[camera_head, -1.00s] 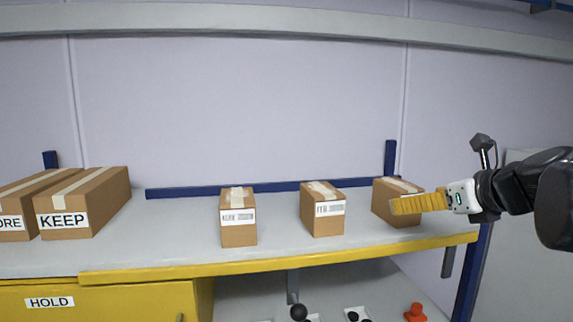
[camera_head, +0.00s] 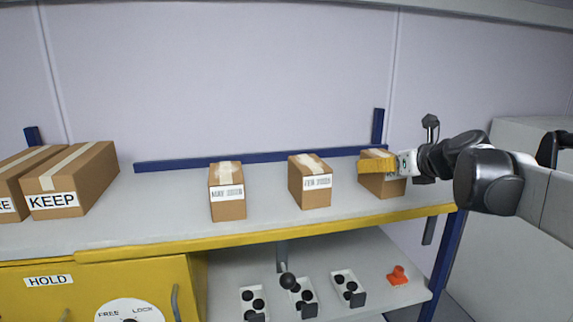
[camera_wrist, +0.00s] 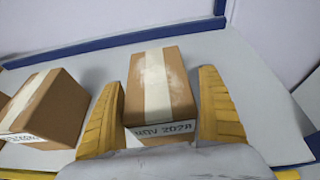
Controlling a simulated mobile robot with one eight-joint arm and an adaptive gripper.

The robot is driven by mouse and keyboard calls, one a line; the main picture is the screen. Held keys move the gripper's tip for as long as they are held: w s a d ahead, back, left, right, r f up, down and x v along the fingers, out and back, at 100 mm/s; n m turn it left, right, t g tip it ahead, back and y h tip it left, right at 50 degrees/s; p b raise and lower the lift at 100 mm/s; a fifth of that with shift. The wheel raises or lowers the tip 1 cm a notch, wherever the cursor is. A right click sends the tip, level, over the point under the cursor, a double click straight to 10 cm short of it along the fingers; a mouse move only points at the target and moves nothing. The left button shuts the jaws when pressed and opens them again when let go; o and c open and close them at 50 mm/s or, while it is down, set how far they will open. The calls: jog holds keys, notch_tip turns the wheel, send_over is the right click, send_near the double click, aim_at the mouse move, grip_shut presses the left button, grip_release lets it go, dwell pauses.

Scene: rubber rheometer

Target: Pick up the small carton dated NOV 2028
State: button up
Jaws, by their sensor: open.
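The small carton dated NOV 2028 (camera_wrist: 160,85) stands on the shelf between the two yellow fingers in the wrist view, with a strip of pale tape over its top. My gripper (camera_wrist: 163,108) is open, with one finger on each side of the carton.
A carton dated FEB (camera_head: 309,190) and another small carton (camera_head: 227,203) stand to the left. The KEEP box (camera_head: 85,175) and a similar box are at the far left. The shelf (camera_head: 150,215) has a yellow front edge. Black-dotted white trays and an orange object (camera_head: 398,275) sit below.

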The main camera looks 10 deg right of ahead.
jog(key=shift+s+a, duration=0.1)
jog(key=shift+s, duration=0.2)
jog(key=c, duration=1.5)
jog(key=shift+r, duration=0.15)
